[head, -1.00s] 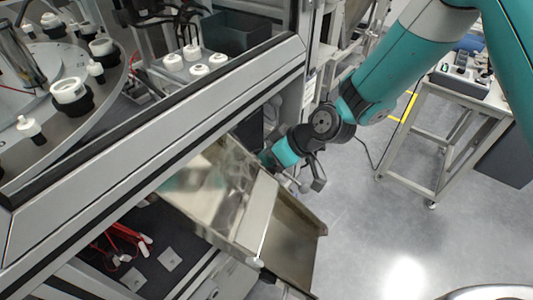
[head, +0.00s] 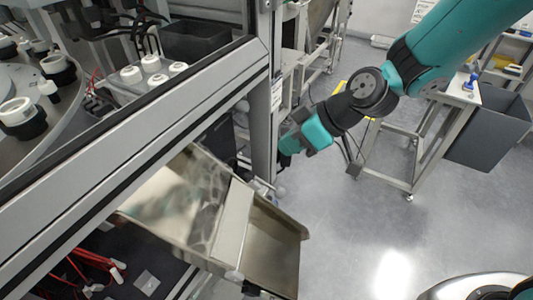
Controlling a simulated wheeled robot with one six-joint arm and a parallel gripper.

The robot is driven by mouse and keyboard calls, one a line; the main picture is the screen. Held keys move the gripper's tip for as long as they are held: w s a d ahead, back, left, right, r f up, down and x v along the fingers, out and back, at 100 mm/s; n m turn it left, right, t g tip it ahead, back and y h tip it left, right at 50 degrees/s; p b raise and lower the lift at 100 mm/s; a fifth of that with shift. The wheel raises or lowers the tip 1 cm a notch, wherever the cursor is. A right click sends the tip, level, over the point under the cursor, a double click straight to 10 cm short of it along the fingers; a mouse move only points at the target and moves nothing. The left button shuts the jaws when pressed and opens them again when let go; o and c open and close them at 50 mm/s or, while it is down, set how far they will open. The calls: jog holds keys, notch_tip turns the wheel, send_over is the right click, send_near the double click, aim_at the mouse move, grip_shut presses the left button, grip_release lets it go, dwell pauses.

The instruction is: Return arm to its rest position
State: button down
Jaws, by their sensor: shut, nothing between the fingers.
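My teal and black arm (head: 372,88) reaches in from the upper right of the head view. Its wrist (head: 306,136) hangs above and to the right of the metal chute. My gripper (head: 352,163) is small and dark, seen side-on below the wrist over the grey floor. It is shut and holds nothing, and it is apart from the chute and the machine frame. The fingertips are small in the view.
The sloped metal chute (head: 272,240) juts from the machine frame (head: 130,135) at the lower middle. White caps (head: 152,63) sit inside the frame. A trolley table (head: 462,88) and a grey bin (head: 488,128) stand at right. The floor (head: 370,225) between is clear.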

jog(key=s+d+r+m+g+h, duration=0.1)
jog(key=s+d+r, duration=0.3)
jog(key=s, duration=0.5)
jog(key=s+d+r+m+g+h, duration=0.1)
jog(key=s+d+r+m+h, duration=0.2)
jog(key=s+r, duration=0.4)
jog(key=shift+s+d+r+m, duration=0.4)
jog(key=shift+s+d+m, duration=0.35)
jog(key=shift+s, duration=0.35)
jog(key=shift+a, duration=0.15)
